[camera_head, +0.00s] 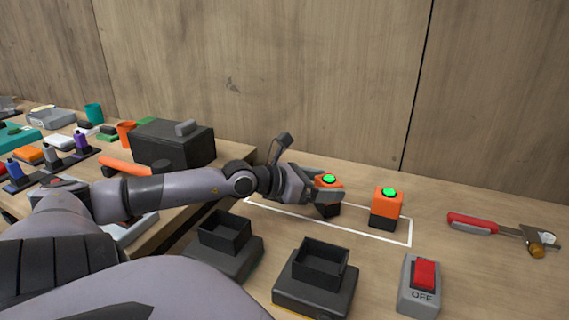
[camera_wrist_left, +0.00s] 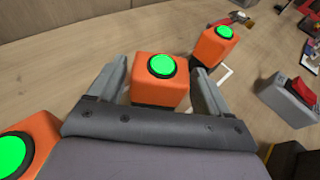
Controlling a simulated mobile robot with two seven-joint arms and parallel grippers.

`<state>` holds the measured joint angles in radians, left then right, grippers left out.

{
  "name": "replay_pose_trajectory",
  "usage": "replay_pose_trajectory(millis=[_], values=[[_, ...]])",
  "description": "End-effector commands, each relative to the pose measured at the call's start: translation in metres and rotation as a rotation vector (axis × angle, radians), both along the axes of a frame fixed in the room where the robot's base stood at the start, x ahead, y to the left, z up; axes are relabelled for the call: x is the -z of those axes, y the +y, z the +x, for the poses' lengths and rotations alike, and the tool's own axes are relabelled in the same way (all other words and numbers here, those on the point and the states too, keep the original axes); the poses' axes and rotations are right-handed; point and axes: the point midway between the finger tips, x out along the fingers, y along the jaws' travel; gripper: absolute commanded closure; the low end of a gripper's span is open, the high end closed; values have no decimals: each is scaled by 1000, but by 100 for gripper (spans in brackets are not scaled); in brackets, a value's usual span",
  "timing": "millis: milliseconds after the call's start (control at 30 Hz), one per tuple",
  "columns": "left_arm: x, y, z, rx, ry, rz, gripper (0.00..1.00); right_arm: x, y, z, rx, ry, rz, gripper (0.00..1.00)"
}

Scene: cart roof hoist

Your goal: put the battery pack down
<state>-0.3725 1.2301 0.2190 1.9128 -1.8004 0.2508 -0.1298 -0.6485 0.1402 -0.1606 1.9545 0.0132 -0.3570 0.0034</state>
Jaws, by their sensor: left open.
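An orange battery pack (camera_head: 329,181) with a green top and dark base stands upright on the table by the white outline. My left gripper (camera_head: 318,192) is around it with its jaws open. In the left wrist view the pack (camera_wrist_left: 160,88) sits between the two fingers, with a gap on each side. A second orange pack (camera_head: 388,207) stands to its right, inside the outline. A third orange pack (camera_wrist_left: 25,145) shows at the lower left of the wrist view; my arm hides it in the head view. My right gripper is not in view.
Two black docks (camera_head: 316,290) stand in front, with open sockets. A grey switch box marked OFF (camera_head: 419,300) is to their right. A cluttered table with a black box (camera_head: 172,147) is at the left.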

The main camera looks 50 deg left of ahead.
Motion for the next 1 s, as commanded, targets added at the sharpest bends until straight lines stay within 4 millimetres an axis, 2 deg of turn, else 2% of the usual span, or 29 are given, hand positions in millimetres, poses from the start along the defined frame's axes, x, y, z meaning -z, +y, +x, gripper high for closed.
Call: replay_pose_trajectory(millis=[433,800,1000], values=[[-11,9,-32,-1,3,1,21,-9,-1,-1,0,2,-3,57],[-24,22,-74,-2,-1,-1,21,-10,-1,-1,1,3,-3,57],[-29,26,-90,-2,0,1,21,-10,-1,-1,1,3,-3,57]])
